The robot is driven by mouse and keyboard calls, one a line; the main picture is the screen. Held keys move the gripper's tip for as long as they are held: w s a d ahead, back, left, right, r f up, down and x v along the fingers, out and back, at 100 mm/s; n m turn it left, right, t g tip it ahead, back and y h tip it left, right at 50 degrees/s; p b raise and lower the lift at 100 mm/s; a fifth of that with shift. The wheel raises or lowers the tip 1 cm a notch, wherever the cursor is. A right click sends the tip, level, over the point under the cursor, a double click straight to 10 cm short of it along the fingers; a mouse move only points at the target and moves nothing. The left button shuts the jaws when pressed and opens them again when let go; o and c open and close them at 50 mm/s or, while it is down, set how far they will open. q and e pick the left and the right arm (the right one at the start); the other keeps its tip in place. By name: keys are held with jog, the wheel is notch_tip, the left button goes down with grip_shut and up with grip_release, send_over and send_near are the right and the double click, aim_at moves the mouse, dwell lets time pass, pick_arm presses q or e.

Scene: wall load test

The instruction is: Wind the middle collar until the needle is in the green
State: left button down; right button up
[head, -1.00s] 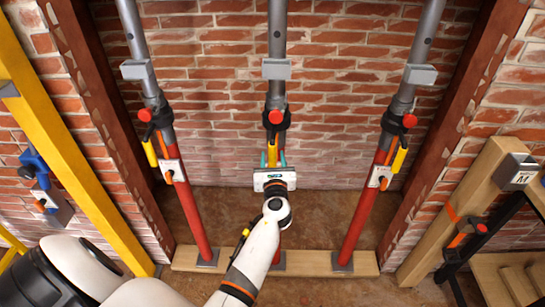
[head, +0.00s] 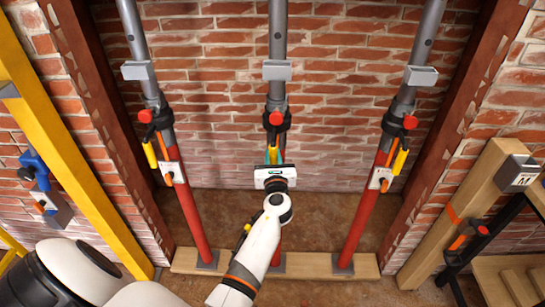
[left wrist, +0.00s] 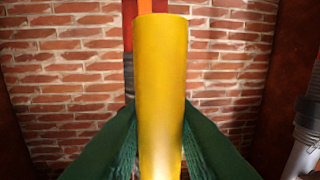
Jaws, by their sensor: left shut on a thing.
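The middle prop has a grey upper tube (head: 277,35) and a black collar (head: 277,123) with a red knob (head: 276,118). A yellow handle (left wrist: 160,65) hangs below this collar, with an orange part behind its top. My left gripper (head: 274,156) is shut on the yellow handle, coming from below and in front. In the left wrist view its green fingers (left wrist: 158,120) press on both sides of the handle. My gripper and arm hide the lower middle prop. I cannot see a needle or a green zone. My right gripper is not in view.
Similar props stand at left (head: 190,210) and right (head: 358,215), each with a yellow handle and white plate. All stand on a wooden board (head: 320,263) before a brick wall. A yellow post (head: 75,165) is at left, a timber brace (head: 465,200) at right.

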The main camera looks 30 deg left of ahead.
pick_arm(q)
jog(key=w+d, duration=0.2)
jog(key=d, duration=0.1)
jog(key=shift+w+d, duration=0.3)
jog(key=shift+w, duration=0.1)
jog(key=shift+r, duration=0.1)
jog(key=c, duration=1.3)
grip_release()
jog(key=shift+w, duration=0.1)
jog(key=shift+o, duration=0.2)
jog(key=b+v, duration=0.1)
jog(key=v, duration=1.1)
jog(key=shift+b, duration=0.4)
